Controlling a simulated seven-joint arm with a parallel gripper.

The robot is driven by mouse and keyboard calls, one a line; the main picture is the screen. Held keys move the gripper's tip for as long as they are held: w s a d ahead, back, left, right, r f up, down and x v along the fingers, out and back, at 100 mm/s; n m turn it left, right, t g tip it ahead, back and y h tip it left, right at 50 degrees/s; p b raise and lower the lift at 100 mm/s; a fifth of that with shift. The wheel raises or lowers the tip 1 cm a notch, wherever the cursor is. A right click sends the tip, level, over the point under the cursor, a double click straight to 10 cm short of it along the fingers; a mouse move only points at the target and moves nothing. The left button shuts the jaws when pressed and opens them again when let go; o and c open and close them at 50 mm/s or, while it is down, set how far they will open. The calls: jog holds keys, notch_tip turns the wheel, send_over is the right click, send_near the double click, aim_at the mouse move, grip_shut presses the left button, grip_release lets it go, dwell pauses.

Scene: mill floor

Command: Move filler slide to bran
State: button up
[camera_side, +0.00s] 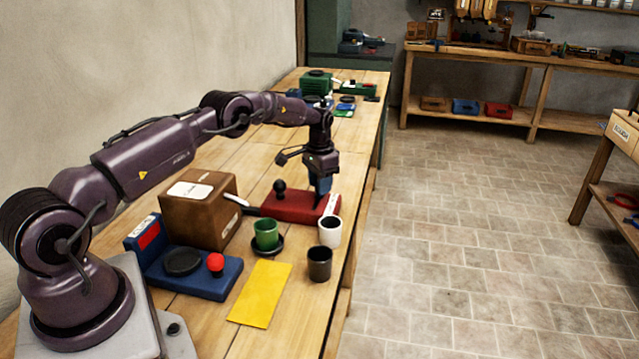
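A low red unit (283,208) lies on the bench, with a black ball knob (279,186) at its left and a white label (331,204) at its right end. It may be the filler, but its lettering is too small to read, so I cannot tell which mark is bran. My gripper (321,197) points down over the right part of the red unit. Its tips are at or just above a dark part there, perhaps the slide. I cannot tell whether they touch it or are open or shut. The gripper hides part of the unit.
A brown box (198,212) stands left of the red unit. In front are a green cup (266,233) on a dark saucer, a white cup (330,231), a black cup (319,264), a yellow sheet (260,293) and a blue unit (205,284) with a red knob. Green items (316,83) stand farther back.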

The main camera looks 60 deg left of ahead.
jog(key=shift+o, duration=1.4)
notch_tip(320, 180, up, 13)
